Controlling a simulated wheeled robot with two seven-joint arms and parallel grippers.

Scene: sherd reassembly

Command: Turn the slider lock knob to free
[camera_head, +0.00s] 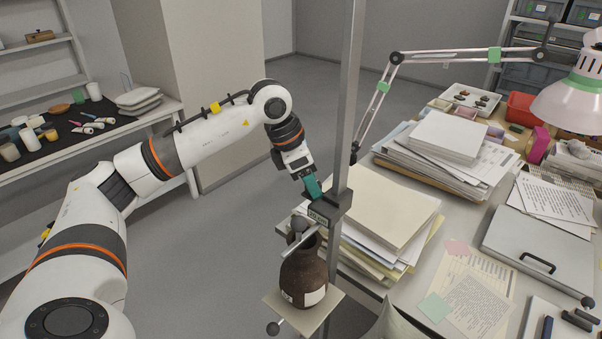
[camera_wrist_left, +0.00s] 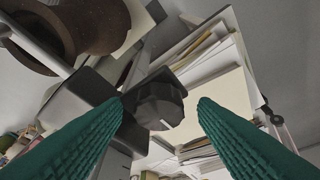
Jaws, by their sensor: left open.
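The slider (camera_head: 326,209) is a dark block on the upright metal post (camera_head: 348,100). In the left wrist view the lock knob (camera_wrist_left: 160,105) is dark and faceted, beside the slider body (camera_wrist_left: 75,100). I cannot make out the knob in the head view. My left gripper (camera_head: 313,188) has green fingers and is at the slider's upper left. In the left wrist view its fingers (camera_wrist_left: 162,101) are open, with the knob between the tips in the picture; no contact is clear. I cannot read the knob's lock position. My right gripper is not in view.
A brown jar (camera_head: 304,274) stands on a small plate (camera_head: 275,299) below the slider, with a grey rod (camera_head: 298,244) across its mouth. Paper stacks (camera_head: 375,210) lie close behind the post on the desk. A lamp (camera_head: 570,100) stands at right. Floor at left is clear.

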